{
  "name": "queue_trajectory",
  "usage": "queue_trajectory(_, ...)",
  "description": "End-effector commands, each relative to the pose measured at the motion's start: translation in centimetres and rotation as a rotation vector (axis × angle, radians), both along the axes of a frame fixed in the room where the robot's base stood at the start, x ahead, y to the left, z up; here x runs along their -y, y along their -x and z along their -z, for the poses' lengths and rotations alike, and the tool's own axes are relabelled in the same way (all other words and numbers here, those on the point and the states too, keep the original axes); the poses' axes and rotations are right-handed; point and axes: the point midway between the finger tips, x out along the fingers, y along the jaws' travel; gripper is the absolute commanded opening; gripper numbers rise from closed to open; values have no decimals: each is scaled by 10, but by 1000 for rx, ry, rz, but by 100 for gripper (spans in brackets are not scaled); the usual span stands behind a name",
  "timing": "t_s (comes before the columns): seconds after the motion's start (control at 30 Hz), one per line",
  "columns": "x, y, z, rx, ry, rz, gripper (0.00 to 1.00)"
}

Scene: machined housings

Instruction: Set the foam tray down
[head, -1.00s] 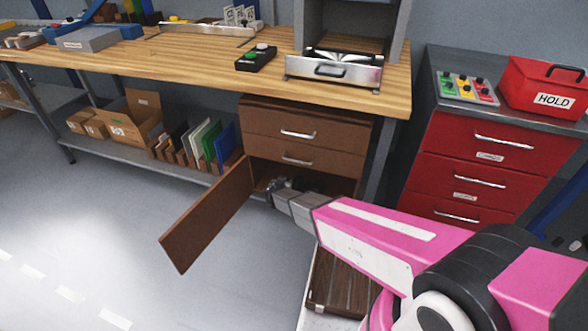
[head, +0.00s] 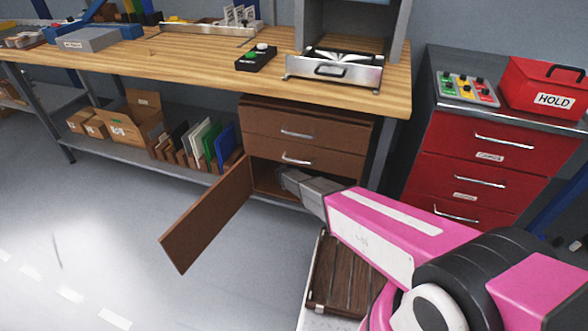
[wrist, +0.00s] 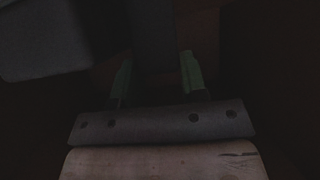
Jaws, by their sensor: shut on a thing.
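My gripper (wrist: 156,75) shows in the dark wrist view as two green fingers, shut on a dark grey piece between them. That piece, which I take to be the foam tray (wrist: 153,36), runs up and away from the fingers; its outline is hard to make out. In the head view my wrist reaches through the open doorway of the brown cabinet (head: 312,118) under the bench. The fingers and the tray cannot be made out there. Whether the tray touches the cabinet floor cannot be told.
The cabinet door (head: 207,214) stands wide open on the left of my wrist. Two closed drawers are above the opening. Another dark grey shape (wrist: 43,42) fills the upper left of the wrist view. A red drawer unit (head: 470,170) stands to the right.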

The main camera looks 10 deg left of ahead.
Motion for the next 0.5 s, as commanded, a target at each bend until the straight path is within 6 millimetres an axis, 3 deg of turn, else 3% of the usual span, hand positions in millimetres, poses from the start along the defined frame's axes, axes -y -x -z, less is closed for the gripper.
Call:
queue_trajectory(0.37,0,1,6,0,0,0,3)
queue_trajectory(0.4,0,1,5,0,-1,0,53)
queue_trajectory(0.43,0,1,5,0,-1,0,63)
queue_trajectory(0.5,0,1,5,0,-1,0,65)
